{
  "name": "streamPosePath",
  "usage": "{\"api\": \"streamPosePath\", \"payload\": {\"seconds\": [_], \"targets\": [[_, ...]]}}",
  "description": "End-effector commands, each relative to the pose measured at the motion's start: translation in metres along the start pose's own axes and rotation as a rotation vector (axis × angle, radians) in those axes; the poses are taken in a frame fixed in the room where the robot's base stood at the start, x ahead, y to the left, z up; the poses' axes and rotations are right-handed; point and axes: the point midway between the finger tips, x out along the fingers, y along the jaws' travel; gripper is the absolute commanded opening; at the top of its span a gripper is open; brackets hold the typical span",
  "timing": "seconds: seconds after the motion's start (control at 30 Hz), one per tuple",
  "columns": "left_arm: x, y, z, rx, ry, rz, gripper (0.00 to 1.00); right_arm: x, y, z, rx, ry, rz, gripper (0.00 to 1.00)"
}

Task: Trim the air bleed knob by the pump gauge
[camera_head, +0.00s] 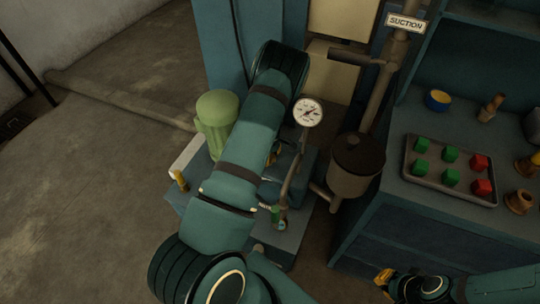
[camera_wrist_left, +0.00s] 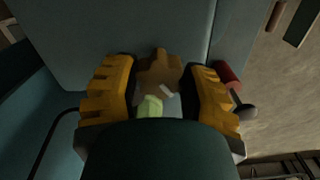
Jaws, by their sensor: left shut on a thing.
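The pump gauge (camera_head: 307,112) is a round white dial with a dark needle, standing on a bent pipe in the head view. In the left wrist view, a brown lobed knob (camera_wrist_left: 160,72) with a pale pointer mark sits between the yellow fingers of my left gripper (camera_wrist_left: 158,85), which is shut on it. In the head view my left arm covers most of that gripper, and only a bit of yellow shows left of the gauge pipe; the knob is hidden there. My right gripper (camera_head: 385,280) is at the lower right, away from the pump, its jaw state unclear.
A green motor (camera_head: 215,118) stands left of my left arm. A dark pot (camera_head: 356,165) is right of the gauge, under the SUCTION pipe (camera_head: 405,23). Floor at left is clear.

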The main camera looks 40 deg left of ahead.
Motion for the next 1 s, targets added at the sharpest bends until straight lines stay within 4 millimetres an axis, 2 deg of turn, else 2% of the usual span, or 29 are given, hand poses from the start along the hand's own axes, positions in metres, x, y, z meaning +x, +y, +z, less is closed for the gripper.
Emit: {"api": "streamPosePath", "payload": {"seconds": [0.57, 0.6, 0.67, 1.0], "targets": [[0.0011, -0.0010, 0.0007, -0.030, -0.002, -0.003, 0.10, -0.0004, -0.0001, 0.0001, 0.000, 0.000, 0.000, 0.00], [0.0011, -0.0010, 0.0007, -0.030, -0.001, -0.003, 0.58, -0.0004, -0.0001, 0.0001, 0.000, 0.000, 0.000, 0.00], [0.0010, -0.0010, 0.0006, -0.030, -0.001, -0.003, 0.78, -0.0004, -0.0001, 0.0001, 0.000, 0.000, 0.000, 0.00], [-0.0011, -0.0001, 0.0001, -0.030, 0.000, 0.000, 0.78, -0.0005, -0.0002, -0.0001, 0.000, 0.000, 0.000, 0.00]]}}
